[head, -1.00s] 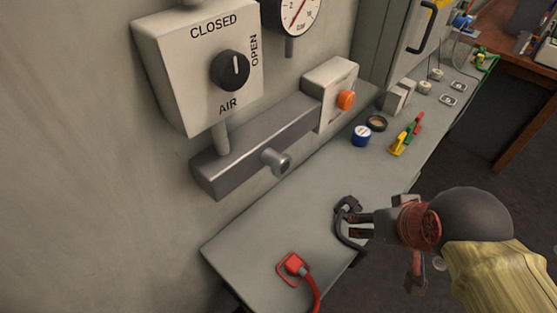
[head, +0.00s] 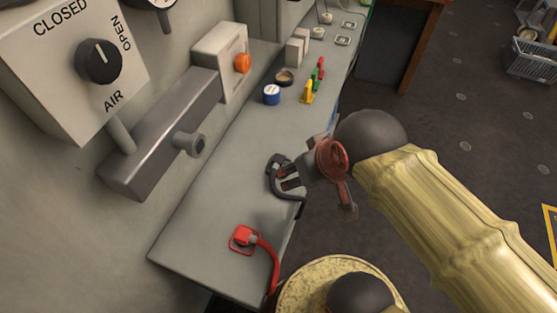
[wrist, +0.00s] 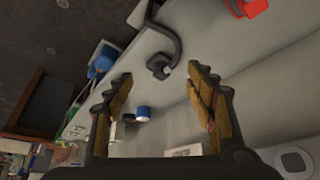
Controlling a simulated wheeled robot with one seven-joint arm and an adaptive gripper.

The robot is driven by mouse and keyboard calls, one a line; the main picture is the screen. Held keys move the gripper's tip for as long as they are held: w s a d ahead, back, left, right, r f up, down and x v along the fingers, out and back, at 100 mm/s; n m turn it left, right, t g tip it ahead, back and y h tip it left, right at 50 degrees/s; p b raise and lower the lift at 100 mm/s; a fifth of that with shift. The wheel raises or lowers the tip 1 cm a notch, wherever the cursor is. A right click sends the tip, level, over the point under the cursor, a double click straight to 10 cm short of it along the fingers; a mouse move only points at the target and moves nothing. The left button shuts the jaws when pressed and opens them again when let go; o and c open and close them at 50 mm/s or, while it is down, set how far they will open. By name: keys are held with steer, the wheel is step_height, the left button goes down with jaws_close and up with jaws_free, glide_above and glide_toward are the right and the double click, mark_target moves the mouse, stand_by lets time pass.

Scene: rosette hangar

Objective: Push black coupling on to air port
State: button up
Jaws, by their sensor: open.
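The black coupling (head: 277,162) sits at the end of a black hose on the grey bench top. In the wrist view the coupling (wrist: 160,68) shows between my spread fingertips, with its hose curving up and left. My gripper (head: 287,178) is open and beside the coupling, just inside the bench edge; no grip on it shows. Whether a finger touches it I cannot tell. The air port (head: 190,144) is a short grey stub on the wall-mounted grey bar, above and left of the coupling, with nothing on it. I cannot make out the port in the wrist view.
A red coupling (head: 243,238) with a red hose lies near the bench's front. A blue tape roll (head: 271,95) and several coloured clips (head: 309,88) lie farther back. The valve box (head: 75,65) and orange-button box (head: 222,55) overhang the bench. The bench between is clear.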

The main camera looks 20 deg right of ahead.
steer(key=shift+c, duration=0.4)
steer(key=m+g+p, duration=0.5)
steer(key=g+p, duration=0.1)
steer(key=p, duration=1.1)
glide_above(279, 158)
step_height(279, 158, down, 5)
steer(key=shift+f, duration=0.2)
steer(key=shift+m, duration=0.3)
steer(key=shift+s+b, duration=0.1)
steer(key=shift+b, duration=0.2)
